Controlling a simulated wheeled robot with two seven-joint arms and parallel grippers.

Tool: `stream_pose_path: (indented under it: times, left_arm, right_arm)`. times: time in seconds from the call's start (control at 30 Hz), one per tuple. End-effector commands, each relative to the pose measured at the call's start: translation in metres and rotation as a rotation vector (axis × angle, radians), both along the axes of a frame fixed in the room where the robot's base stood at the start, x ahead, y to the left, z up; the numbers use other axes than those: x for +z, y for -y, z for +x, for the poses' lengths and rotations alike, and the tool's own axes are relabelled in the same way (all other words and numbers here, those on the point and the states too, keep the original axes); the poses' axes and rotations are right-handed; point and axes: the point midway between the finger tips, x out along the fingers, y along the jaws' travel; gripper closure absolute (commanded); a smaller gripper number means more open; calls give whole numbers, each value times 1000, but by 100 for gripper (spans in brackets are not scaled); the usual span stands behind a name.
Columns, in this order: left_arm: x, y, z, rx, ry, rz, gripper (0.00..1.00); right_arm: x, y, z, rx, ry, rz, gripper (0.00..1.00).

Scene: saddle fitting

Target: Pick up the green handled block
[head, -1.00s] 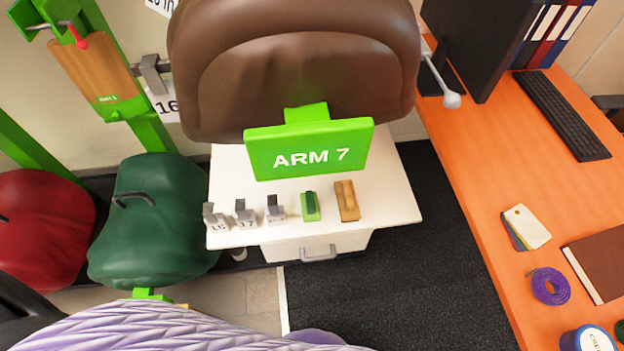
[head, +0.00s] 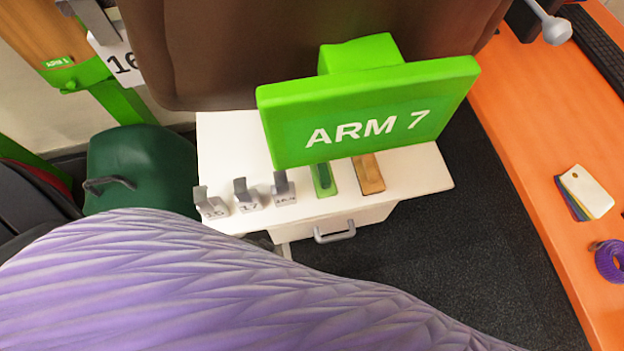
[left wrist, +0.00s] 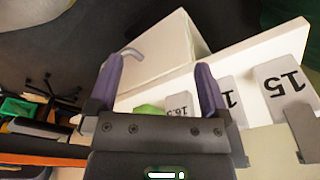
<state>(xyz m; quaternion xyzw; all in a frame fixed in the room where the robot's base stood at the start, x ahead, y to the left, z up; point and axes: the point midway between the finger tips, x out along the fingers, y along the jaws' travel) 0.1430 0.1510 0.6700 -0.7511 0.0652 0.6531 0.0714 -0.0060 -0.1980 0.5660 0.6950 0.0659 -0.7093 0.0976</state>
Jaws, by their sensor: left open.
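The green handled block (head: 324,180) sits on the white cabinet top (head: 232,150) in the head view, with a dark green grip on a lighter green base. The ARM 7 sign hides its far end. In the left wrist view part of the green block (left wrist: 148,109) shows low between the fingers, partly hidden by the gripper body. My left gripper (left wrist: 159,72) is open with nothing visible between its fingertips. I cannot tell its exact distance from the block. No gripper shows in the head view.
Numbered grey blocks (head: 247,195) stand left of the green block, and a wooden block (head: 368,174) stands right. The green ARM 7 sign (head: 365,110) overhangs them. A purple quilted surface (head: 200,285) fills the foreground. An orange desk (head: 545,130) is at right.

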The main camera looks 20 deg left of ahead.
Motion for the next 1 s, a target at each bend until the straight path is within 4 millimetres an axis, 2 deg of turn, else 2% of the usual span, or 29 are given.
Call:
stream_pose_path:
  times: [0.03,0.37,0.47,0.5,0.6,0.8,0.9,1.0]
  left_arm:
    - [-5,1,5,2,6,-2,0]
    - [27,9,31,18,40,-28,0]
    - [38,24,44,23,62,-82,0]
    - [43,40,54,23,73,-135,0]
    - [54,71,73,20,71,-237,0]
    - [57,121,103,19,13,-358,0]
    - [55,137,118,37,-41,-373,0]
    - [50,142,136,95,-105,-344,0]
  right_arm:
    - [-16,3,-3,1,-9,-4,41]
    - [-71,10,-20,-2,-60,-19,41]
    - [-93,12,-27,-2,-80,-22,41]
    - [-101,13,-30,-3,-88,-24,41]
    - [-100,16,-33,-2,-94,-29,41]
    - [-98,21,-34,0,-97,-37,41]
    - [-98,22,-35,1,-98,-39,41]
    - [-98,22,-35,1,-98,-39,41]
